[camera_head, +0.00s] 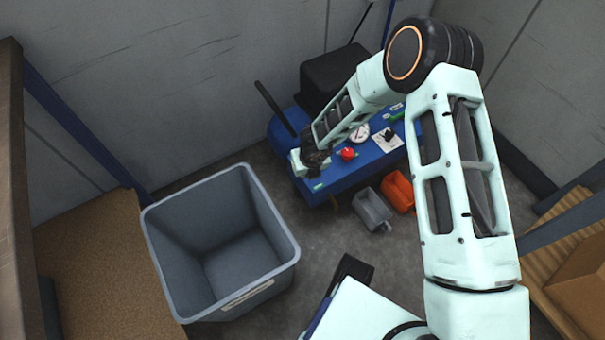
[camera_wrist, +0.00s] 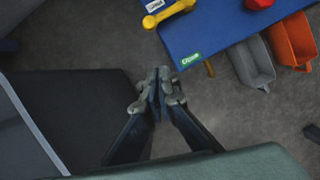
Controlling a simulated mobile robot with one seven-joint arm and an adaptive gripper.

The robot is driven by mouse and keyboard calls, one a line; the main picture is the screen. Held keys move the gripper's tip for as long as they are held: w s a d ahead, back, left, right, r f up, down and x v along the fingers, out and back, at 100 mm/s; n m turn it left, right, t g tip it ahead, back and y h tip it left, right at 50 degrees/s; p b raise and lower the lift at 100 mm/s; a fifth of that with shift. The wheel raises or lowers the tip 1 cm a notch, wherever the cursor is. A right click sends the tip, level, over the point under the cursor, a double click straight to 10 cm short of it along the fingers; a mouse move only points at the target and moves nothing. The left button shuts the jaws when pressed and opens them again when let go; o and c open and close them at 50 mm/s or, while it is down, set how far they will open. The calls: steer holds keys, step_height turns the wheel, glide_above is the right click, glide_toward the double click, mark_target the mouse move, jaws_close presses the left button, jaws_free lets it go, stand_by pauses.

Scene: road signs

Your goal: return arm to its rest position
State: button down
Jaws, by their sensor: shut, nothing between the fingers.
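My gripper (camera_wrist: 160,85) is shut with empty fingertips in the wrist view, above the grey floor beside the blue bench's edge. In the head view my gripper (camera_head: 316,160) is a small dark shape at the end of my bent, pale green arm. There it overlaps the left front corner of the blue bench (camera_head: 345,178); its fingertips are hard to make out. My arm rises from the bottom right to a high elbow, then reaches down and left.
A large grey bin (camera_head: 292,245) stands open on the floor at left. A red object (camera_head: 348,154) lies on the bench. A small grey bin (camera_head: 372,208) and an orange bin (camera_head: 398,191) hang at its front. A yellow tool (camera_wrist: 168,12) shows in the wrist view. Walls close in behind.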

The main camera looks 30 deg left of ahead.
steer(key=shift+s+d+r, duration=0.15)
steer(key=shift+r, duration=0.45)
